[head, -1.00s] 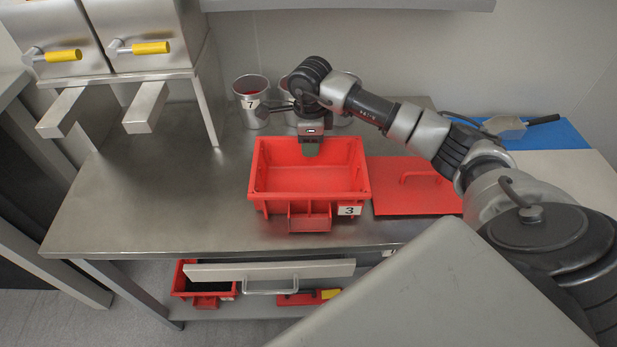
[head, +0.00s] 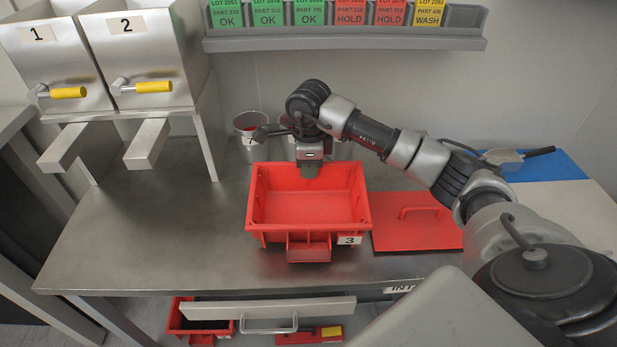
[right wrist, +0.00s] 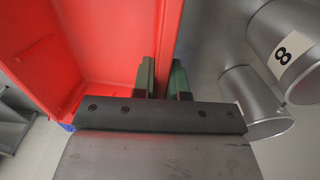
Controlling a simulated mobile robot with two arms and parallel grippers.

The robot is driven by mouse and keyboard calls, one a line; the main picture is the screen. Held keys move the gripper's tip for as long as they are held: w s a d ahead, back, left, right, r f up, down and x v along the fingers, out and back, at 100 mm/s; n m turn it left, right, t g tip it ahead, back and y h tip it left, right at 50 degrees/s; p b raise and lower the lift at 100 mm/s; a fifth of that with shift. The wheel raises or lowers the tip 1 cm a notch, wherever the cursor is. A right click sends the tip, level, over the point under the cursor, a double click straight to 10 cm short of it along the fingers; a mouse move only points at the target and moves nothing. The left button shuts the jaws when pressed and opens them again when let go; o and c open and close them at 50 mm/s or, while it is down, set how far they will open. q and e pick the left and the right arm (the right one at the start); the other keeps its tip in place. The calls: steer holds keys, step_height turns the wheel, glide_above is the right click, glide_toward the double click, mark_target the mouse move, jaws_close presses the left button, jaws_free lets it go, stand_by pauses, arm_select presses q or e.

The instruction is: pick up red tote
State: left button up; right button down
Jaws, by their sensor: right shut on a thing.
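The red tote (head: 308,204) with a white label 3 is at the middle of the steel table (head: 160,230). It is empty and roughly level, and appears slightly above the table top. My right gripper (head: 310,172) is at the middle of its back wall, pointing down, shut on that wall. In the right wrist view the green fingers (right wrist: 163,80) sit on either side of the tote's wall (right wrist: 170,35). The tote's underside is hidden. My left gripper is not in view.
A red lid (head: 425,232) with a handle lies right of the tote. Metal cups, one marked 7 (head: 250,140), stand behind it; cup 8 (right wrist: 282,50) shows in the right wrist view. Chutes 1 and 2 (head: 148,60) stand at left. The table's left part is clear.

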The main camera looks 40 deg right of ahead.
steer(key=s+d+r+b, duration=0.2)
steer(key=s+d+r, duration=0.2)
steer(key=s+r, duration=0.4)
steer(key=shift+s+d, duration=0.3)
steer(key=shift+s, duration=1.15)
